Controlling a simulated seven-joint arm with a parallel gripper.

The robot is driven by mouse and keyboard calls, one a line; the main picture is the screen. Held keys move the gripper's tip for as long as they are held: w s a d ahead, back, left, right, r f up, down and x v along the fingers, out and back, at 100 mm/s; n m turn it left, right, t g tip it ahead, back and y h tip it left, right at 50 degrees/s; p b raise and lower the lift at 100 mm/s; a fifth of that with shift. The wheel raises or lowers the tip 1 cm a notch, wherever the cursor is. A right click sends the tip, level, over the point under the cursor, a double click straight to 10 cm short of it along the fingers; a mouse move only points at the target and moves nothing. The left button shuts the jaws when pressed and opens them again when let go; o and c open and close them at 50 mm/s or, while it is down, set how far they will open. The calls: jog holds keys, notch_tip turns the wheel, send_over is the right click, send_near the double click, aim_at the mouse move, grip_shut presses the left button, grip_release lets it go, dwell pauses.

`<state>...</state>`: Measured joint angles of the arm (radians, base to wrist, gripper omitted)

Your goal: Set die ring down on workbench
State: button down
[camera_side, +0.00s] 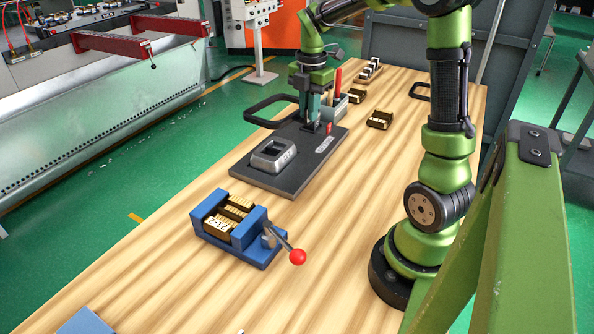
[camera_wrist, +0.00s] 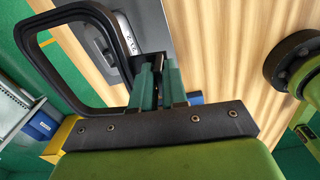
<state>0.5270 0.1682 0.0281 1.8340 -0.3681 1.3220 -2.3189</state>
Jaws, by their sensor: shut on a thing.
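The die ring (camera_side: 247,117) is a black, rounded rectangular frame. My gripper (camera_side: 314,124) is shut on its right end in the side view, with the frame reaching out left past the workbench's (camera_side: 158,239) edge. In the wrist view, the die ring (camera_wrist: 38,62) extends up and left from my teal fingers (camera_wrist: 160,80), with green floor and grey plate visible through it. The fingers are over the far part of a dark plate (camera_side: 285,182). The ring looks held above the bench, though its exact height is hard to tell.
A silver hollow block (camera_side: 272,156) sits on the plate. A blue fixture (camera_side: 255,241) with brass-coloured pieces and a red-knobbed lever (camera_side: 298,257) stands nearer. The bench's near middle is bare.

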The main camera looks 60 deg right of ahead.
jog(key=shift+s+d+f+m+g, duration=0.15)
jog(key=shift+s+f+m, duration=0.55)
jog(key=shift+f+m, duration=3.6)
jog(key=shift+s+d+f+m+g, duration=0.2)
jog(key=shift+s+f+m, duration=0.8)
jog(key=shift+m, duration=6.25)
jog(key=shift+s+d+f+m+g, duration=0.15)
jog(key=shift+s+f+m, duration=0.2)
jog(key=shift+f+m, duration=4.1)
notch_tip(320, 180, up, 2)
jog(key=m, duration=0.2)
jog(key=shift+r+m, duration=0.25)
jog(key=shift+m, duration=0.05)
jog(key=c, duration=1.4)
grip_release()
